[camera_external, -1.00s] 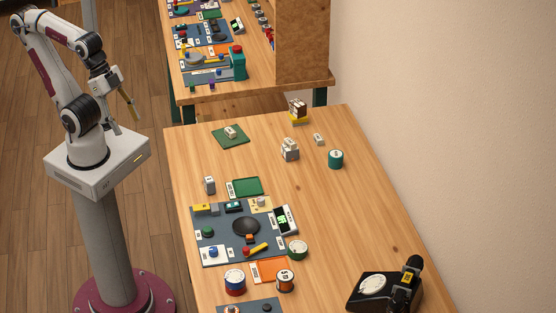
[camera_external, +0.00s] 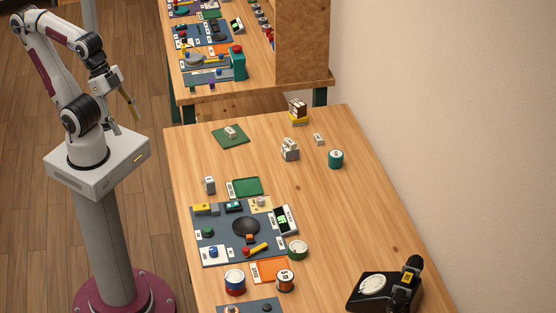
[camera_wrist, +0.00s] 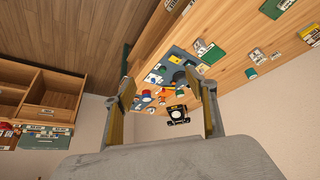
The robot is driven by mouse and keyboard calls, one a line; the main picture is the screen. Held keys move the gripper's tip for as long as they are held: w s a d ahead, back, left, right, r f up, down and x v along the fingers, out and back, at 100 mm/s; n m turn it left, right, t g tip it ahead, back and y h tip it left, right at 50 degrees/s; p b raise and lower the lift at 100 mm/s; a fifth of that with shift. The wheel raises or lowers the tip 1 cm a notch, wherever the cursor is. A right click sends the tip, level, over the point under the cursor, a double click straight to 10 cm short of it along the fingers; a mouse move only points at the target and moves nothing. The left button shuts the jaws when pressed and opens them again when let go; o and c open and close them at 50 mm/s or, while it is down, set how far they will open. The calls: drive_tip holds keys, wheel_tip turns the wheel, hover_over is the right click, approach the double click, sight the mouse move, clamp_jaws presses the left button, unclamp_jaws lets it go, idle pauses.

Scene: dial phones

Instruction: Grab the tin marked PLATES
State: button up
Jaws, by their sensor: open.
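Several round tins stand on the near table, and I cannot read the word PLATES on any of them. A teal tin (camera_external: 336,159) with a pale lid stands alone at the back right. A green tin (camera_external: 298,250) stands at the right edge of the grey panel. My gripper (camera_external: 132,104) is open and empty, left of the table and well away from all tins. In the wrist view its fingers (camera_wrist: 160,82) are spread apart with nothing between them.
A black dial phone (camera_external: 385,290) sits at the front right. The grey panel (camera_external: 220,250) carries buttons, a dark disc and a small screen. Grey-white blocks (camera_external: 290,150) and a green mat (camera_external: 230,136) lie further back. The table's right side is mostly clear beside the wall.

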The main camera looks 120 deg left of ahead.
drive_tip(key=w+a+r+n+t, duration=0.1)
drive_tip(key=w+a, duration=0.2)
drive_tip(key=w, duration=0.7)
drive_tip(key=w+a+r+n+t, duration=0.1)
drive_tip(key=w+a, duration=0.1)
drive_tip(key=w, duration=0.7)
drive_tip(key=w+a+f+n+t+y, duration=0.1)
drive_tip(key=w+a+f, duration=0.1)
drive_tip(key=w+a, duration=0.45)
drive_tip(key=w+a+f+n+t+y, duration=0.1)
drive_tip(key=w+a+f+y, duration=0.15)
drive_tip(key=w+a, duration=0.4)
drive_tip(key=n+y, duration=0.5)
drive_tip(key=y, duration=0.1)
approach(336, 159)
drive_tip(key=a, duration=0.1)
drive_tip(key=s+a+f, duration=0.1)
drive_tip(key=a, duration=0.1)
drive_tip(key=shift+s+a+f, duration=0.2)
drive_tip(key=shift+s+a, duration=0.05)
drive_tip(key=shift+w+a, duration=0.1)
drive_tip(key=shift+w, duration=0.05)
drive_tip(key=shift+x, duration=1.15)
